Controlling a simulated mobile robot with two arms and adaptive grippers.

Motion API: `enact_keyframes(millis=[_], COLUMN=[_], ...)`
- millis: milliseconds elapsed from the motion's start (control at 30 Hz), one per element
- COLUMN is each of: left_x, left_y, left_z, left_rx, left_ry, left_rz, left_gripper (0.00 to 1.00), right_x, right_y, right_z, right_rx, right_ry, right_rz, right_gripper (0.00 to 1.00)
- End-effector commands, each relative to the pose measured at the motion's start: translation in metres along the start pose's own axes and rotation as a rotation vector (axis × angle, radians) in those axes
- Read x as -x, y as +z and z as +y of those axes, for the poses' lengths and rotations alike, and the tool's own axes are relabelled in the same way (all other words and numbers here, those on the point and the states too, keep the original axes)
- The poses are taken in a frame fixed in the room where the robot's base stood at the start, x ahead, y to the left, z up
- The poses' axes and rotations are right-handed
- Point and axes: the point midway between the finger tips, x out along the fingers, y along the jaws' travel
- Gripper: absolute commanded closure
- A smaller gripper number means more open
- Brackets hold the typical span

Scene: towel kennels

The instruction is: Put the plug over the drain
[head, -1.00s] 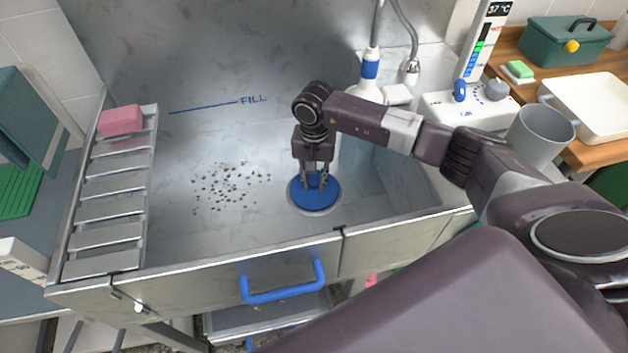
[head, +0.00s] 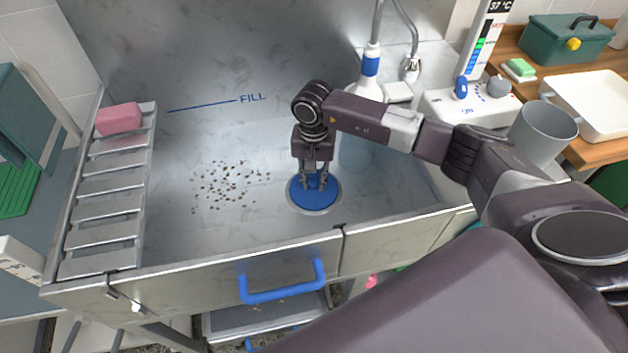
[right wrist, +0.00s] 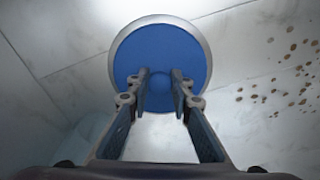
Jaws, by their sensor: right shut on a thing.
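The blue round plug (head: 314,200) lies flat in the tub, with a pale metal ring, the drain rim (head: 316,211), showing around its edge. In the right wrist view the plug (right wrist: 160,48) sits inside the ring (right wrist: 206,40), which shows along its top and sides. My right gripper (head: 315,185) points down over the plug, and its fingers (right wrist: 160,88) are shut on the plug's small central knob. The drain opening itself is hidden under the plug. My left gripper is not in view.
Brown specks (head: 228,187) lie on the tub floor left of the plug. A slatted rack (head: 108,205) with a pink block (head: 119,119) stands at the left. The tub's front wall has a blue handle (head: 283,290). A grey cup (head: 542,132) stands at the right.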

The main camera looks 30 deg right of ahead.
Motion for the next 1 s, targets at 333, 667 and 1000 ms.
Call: enact_keyframes(millis=[333, 667, 1000], left_x=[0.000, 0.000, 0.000], left_y=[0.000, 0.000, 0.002], left_z=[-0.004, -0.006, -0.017], left_rx=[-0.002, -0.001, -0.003], left_ry=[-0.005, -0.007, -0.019], left_rz=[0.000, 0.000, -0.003], left_gripper=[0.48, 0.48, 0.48], right_x=[0.000, 0.000, 0.030], right_y=[0.000, 0.000, -0.001], right_z=[0.000, 0.000, 0.000], right_rx=[0.000, 0.000, 0.000], right_ry=[-0.001, 0.000, -0.002], right_rz=[0.000, -0.001, 0.003], right_gripper=[0.72, 0.60, 0.60])
